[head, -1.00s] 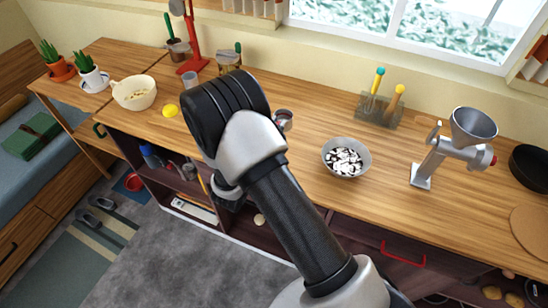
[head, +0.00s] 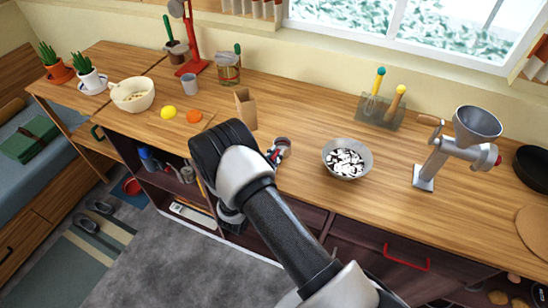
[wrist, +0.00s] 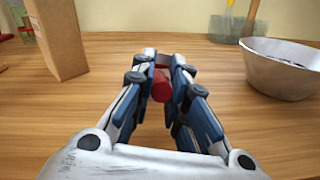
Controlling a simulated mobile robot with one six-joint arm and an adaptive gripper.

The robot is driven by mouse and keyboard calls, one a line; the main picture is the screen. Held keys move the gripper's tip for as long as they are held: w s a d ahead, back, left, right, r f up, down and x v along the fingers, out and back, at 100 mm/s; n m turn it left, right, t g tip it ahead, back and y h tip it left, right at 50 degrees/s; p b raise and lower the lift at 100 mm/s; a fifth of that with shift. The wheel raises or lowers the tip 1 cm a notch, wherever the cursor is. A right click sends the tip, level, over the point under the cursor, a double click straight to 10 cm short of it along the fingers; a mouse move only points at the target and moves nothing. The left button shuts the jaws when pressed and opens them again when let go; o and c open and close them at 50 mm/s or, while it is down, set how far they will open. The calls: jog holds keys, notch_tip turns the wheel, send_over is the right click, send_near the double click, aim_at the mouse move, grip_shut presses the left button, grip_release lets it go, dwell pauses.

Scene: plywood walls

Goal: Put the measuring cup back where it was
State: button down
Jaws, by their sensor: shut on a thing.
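The measuring cup (head: 282,142) is a small grey cup with a brownish inside, just beyond the arm's end in the head view. My gripper (head: 273,153) is at its near side, low over the wooden counter (head: 310,165). In the wrist view, the fingers of my gripper (wrist: 161,80) are closed around a red, rounded part (wrist: 161,87), which looks like the cup's handle. The cup's body is mostly hidden there behind the fingers. I cannot tell whether the cup touches the counter.
A brown carton (head: 245,108) stands left of the cup, and a bowl of dark and white pieces (head: 346,172) stands right. An orange (head: 194,116) and a lemon (head: 168,112) lie farther left. A grinder (head: 450,150) stands at right. The counter behind the cup is clear.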

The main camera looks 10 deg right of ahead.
jog(key=shift+f, duration=0.2)
jog(key=c, duration=1.6)
grip_release()
